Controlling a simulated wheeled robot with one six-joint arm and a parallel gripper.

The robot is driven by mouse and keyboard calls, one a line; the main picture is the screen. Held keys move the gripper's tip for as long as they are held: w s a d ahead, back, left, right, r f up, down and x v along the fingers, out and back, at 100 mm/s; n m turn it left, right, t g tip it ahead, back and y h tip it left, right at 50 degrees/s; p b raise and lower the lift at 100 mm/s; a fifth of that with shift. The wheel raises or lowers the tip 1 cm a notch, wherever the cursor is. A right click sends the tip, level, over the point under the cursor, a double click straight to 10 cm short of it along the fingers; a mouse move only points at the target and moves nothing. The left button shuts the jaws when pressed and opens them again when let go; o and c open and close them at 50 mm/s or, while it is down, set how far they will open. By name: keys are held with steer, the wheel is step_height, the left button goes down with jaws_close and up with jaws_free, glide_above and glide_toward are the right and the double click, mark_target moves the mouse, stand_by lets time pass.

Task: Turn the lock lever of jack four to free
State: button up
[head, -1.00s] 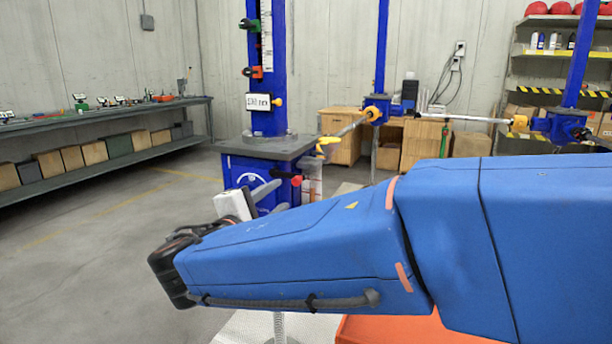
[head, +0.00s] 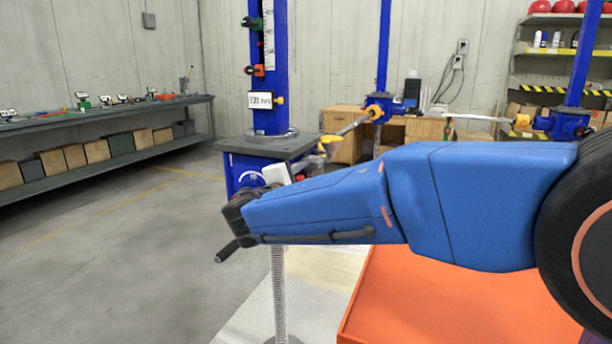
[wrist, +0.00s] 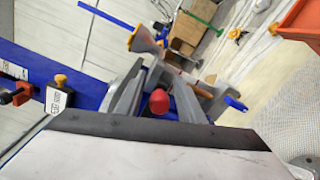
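The near jack has a blue column (head: 270,60), a grey top plate, a blue body and a small white readout (head: 260,100); no jack number is legible. A red knob (wrist: 159,101), which looks like the lock lever's end, shows in the wrist view. My gripper (wrist: 160,80) is open, its grey fingers on either side of the red knob. I cannot tell whether they touch it.
A crank rod with a yellow end (head: 329,140) reaches right from the jack. An orange surface (head: 450,305) lies below my arm. A long bench (head: 110,120) stands along the left wall. Two more blue jacks stand at right. The floor at left is clear.

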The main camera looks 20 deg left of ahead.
steer(key=shift+w, duration=0.2)
jaws_close()
